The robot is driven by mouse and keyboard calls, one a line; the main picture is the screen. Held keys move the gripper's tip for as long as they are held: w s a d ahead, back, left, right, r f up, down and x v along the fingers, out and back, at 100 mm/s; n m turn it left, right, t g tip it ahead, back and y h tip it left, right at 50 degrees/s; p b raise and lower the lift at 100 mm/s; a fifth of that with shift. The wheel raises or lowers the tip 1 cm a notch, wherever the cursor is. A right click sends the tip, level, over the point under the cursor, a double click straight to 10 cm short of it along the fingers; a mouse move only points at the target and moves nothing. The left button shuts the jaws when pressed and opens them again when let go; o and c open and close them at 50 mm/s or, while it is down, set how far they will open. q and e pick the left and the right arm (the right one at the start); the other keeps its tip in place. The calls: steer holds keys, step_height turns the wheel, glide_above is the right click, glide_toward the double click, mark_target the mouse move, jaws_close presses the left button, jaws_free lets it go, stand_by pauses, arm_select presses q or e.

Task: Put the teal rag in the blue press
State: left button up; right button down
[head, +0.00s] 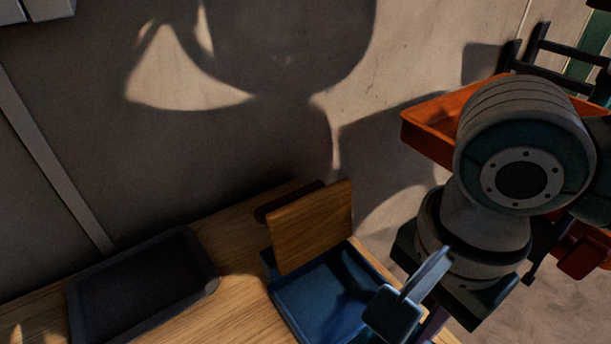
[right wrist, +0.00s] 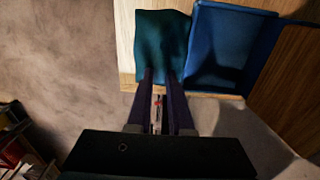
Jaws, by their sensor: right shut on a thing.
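The blue press (head: 318,297) stands on the wooden table with its wooden lid (head: 312,228) raised. In the right wrist view the blue tray of the press (right wrist: 222,45) and the lid (right wrist: 290,90) are at the upper right. My right gripper (right wrist: 160,72) is shut on the teal rag (right wrist: 162,40). The rag extends beyond the fingertips, beside the press tray and over the table edge, not in the tray. In the head view my right arm comes in from the right, and the rag cannot be clearly made out. My left gripper is not in view.
A dark tray (head: 145,285) lies on the wooden table (head: 232,290) left of the press. An orange bin (head: 432,128) is behind my right arm, with a dark rack (head: 560,50) at the upper right. The inside of the press tray looks empty.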

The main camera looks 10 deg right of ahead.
steer(key=w, duration=0.1)
steer(key=w+a, duration=0.1)
steer(key=w, duration=0.1)
steer(key=w+a+b, duration=0.1)
steer(key=w, duration=0.1)
steer(key=shift+w, duration=0.25)
steer(key=w, duration=0.1)
steer(key=w+a+b, duration=0.1)
steer(key=w, duration=0.1)
steer(key=shift+w+a+f, duration=0.1)
steer(key=shift+w, duration=0.1)
steer(key=shift+w+f+b, duration=0.15)
steer(key=shift+f+b, duration=0.15)
steer(key=shift+f, duration=0.35)
steer(key=shift+f, duration=0.1)
steer(key=c, duration=0.8)
jaws_free()
